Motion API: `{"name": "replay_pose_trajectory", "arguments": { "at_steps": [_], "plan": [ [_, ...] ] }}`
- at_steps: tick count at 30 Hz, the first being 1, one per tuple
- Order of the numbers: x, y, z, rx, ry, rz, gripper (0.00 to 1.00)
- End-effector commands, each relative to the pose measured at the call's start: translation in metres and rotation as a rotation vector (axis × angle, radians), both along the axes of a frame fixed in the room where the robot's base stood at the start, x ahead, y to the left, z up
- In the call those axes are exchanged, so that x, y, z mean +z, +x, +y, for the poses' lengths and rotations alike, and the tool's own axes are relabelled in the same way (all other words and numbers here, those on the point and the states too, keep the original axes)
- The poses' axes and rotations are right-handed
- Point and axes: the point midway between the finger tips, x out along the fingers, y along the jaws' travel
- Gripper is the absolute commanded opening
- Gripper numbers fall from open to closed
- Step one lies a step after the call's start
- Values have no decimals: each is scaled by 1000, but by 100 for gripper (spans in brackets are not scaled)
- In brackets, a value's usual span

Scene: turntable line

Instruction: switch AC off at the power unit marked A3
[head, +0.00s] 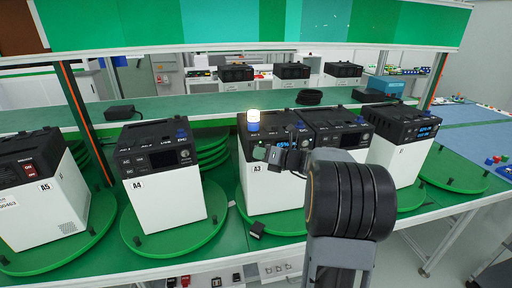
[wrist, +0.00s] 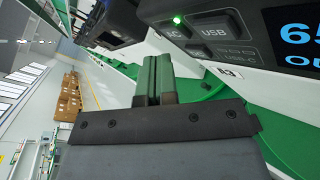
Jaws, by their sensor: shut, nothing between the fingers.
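The power unit marked A3 (head: 262,190) has a white body and a black top. It stands on a green turntable in the middle of the head view, its front panel partly hidden by my arm. In the wrist view its AC button (wrist: 176,32) has a lit green light, beside the USB button (wrist: 216,30). Part of a lit blue display (wrist: 292,35) shows "65". My gripper (wrist: 154,62) is shut and empty, its fingertips just below the AC button in the picture. In the head view the gripper (head: 277,156) is in front of the panel. I cannot tell whether it touches.
Units A4 (head: 162,190) and A5 (head: 45,195) stand on turntables to the left. Two more units (head: 340,130) (head: 403,130) stand to the right. A small black object (head: 256,230) is at A3's base.

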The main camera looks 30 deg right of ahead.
Motion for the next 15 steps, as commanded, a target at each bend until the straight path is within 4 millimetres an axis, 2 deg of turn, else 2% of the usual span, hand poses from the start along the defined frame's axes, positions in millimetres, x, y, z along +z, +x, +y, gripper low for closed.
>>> {"name": "replay_pose_trajectory", "arguments": {
  "at_steps": [15],
  "plan": [
    [1, 7, -2, 0, 1, 1, 0]
  ]
}}
